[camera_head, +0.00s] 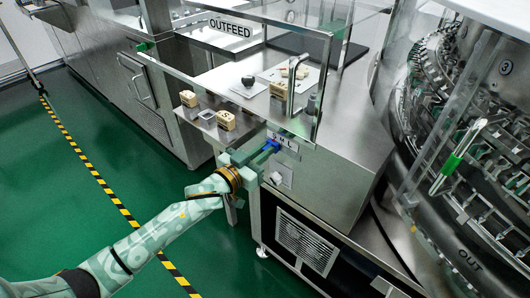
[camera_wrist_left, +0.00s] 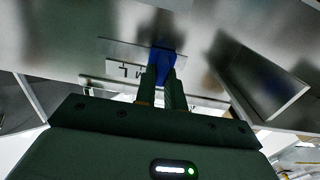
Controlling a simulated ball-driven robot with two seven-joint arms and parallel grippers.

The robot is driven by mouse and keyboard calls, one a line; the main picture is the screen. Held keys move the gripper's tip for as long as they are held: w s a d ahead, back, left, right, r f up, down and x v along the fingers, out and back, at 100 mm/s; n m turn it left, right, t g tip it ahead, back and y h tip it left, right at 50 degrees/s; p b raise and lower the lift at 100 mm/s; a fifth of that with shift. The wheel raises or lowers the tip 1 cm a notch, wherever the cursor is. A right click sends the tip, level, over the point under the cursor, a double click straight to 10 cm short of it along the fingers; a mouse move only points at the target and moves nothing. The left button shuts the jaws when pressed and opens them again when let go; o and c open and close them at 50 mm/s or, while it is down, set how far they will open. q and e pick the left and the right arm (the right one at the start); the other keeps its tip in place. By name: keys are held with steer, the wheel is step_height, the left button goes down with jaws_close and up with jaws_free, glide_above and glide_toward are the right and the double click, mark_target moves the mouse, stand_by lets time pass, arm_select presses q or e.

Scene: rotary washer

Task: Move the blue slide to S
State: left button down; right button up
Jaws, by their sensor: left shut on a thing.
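The blue slide (camera_head: 272,144) is on the front face of the steel cabinet, just below a small letter plate (camera_head: 287,141). M and L can be made out on the plate; which letter the slide lines up with is hard to tell. My left gripper (camera_head: 262,150) reaches in from the left and is shut on the blue slide. In the left wrist view, both fingers close around the blue slide (camera_wrist_left: 161,62), beside the letter plate (camera_wrist_left: 125,69), which appears upside down. My right gripper is not in view.
A clear guard door with a metal handle (camera_head: 291,84) stands above the slide. A small tray with tan blocks (camera_head: 225,121) is left of it. A square plate (camera_head: 282,175) sits below on the cabinet. The rotary washer (camera_head: 470,150) fills the right. Green floor is open at left.

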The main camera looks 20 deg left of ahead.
arm_select(q)
steer(key=c, duration=1.5)
jaws_free()
steer(key=shift+w+a, duration=0.1)
steer(key=shift+a, duration=0.15)
steer(key=shift+c, duration=0.2)
steer(key=shift+o, duration=0.3)
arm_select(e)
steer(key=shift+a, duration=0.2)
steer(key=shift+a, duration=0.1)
